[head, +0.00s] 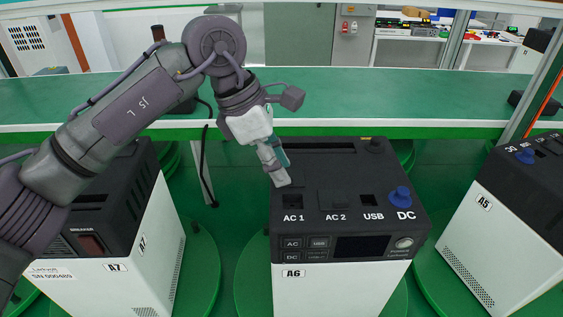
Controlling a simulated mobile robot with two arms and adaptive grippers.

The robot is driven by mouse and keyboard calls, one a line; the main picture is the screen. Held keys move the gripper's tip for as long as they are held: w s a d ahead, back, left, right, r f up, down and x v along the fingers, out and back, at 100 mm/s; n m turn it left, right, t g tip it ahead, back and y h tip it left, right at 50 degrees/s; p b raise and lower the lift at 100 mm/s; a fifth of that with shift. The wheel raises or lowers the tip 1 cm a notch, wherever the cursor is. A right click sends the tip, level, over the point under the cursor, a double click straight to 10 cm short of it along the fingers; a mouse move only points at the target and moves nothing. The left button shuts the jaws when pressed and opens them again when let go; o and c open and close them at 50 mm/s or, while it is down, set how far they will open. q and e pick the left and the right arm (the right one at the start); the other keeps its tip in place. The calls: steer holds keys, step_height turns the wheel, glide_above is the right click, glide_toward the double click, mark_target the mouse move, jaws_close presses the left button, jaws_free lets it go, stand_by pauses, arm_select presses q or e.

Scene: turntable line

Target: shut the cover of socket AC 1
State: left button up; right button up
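Socket AC 1 (293,202) is a dark recess on the sloped black top of the unit marked A6 (341,288). It looks uncovered. I cannot make out its cover, which may be behind my gripper. My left gripper (281,178) reaches in from the upper left, fingers pointing down, with the tips just behind and left of the socket. The fingers look close together, but I cannot tell whether they are shut or touching anything. My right gripper is not in view.
Right of AC 1 are the flat AC 2 (334,199), the dark USB opening (369,200) and the blue DC cap (400,196). Units A7 (114,285) and A5 (503,232) stand on either side. A green bench (400,98) runs behind.

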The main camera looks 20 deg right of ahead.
arm_select(q)
steer(key=shift+x, duration=0.8)
jaws_close()
